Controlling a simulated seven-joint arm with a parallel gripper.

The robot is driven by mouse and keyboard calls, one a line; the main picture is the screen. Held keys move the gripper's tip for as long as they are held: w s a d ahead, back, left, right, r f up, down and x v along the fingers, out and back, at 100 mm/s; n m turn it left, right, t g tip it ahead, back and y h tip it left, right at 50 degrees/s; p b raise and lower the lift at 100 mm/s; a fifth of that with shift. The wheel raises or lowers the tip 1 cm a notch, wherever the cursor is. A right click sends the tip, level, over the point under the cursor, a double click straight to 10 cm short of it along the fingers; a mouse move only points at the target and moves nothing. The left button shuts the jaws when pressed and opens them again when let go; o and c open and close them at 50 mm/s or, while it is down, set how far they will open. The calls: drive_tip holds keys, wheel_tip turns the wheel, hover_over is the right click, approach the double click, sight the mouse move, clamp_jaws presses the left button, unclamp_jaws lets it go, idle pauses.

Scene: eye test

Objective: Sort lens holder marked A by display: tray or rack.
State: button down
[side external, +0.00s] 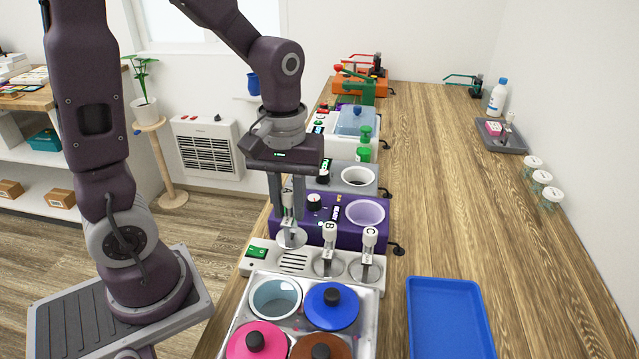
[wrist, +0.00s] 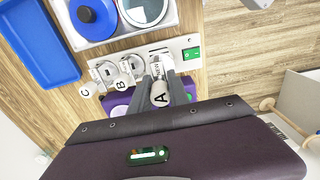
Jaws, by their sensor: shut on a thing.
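Lens holder A (side external: 291,238) has a white handle marked A and a round pale lens. My gripper (side external: 287,205) is shut on its handle, and the lens hangs below the fingers, higher in the picture than the lenses of B and C. Holders B (side external: 329,236) and C (side external: 369,240) stand upright at the pale slotted panel (side external: 262,268). A purple device (side external: 377,240) behind has a small display (side external: 335,213), too small to read. A blue tray (side external: 450,320) lies empty at right.
A metal tray (side external: 375,310) with several coloured lidded pots is in front of the panel. A grey device (side external: 356,176) and green-capped jars stand behind. A small grey tray (side external: 510,140) and several white-capped jars are along the right wall. The table's right middle is clear.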

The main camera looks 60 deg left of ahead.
sight(291, 232)
drive_tip(key=shift+f, duration=3)
drive_tip(key=shift+f, duration=0.3)
drive_tip(key=c, duration=0.8)
unclamp_jaws()
drive_tip(key=shift+c, duration=0.2)
drive_tip(key=shift+r, duration=3)
drive_tip(key=s+d+r+m+t, duration=0.3)
drive_tip(key=s+r+m+t, duration=0.2)
drive_tip(key=s+r+m, duration=0.4)
wheel_tip(291, 232, up, 2)
drive_tip(key=shift+s+d+r+t, duration=0.2)
drive_tip(key=shift+s+t, duration=0.1)
drive_tip(key=shift+s, duration=0.05)
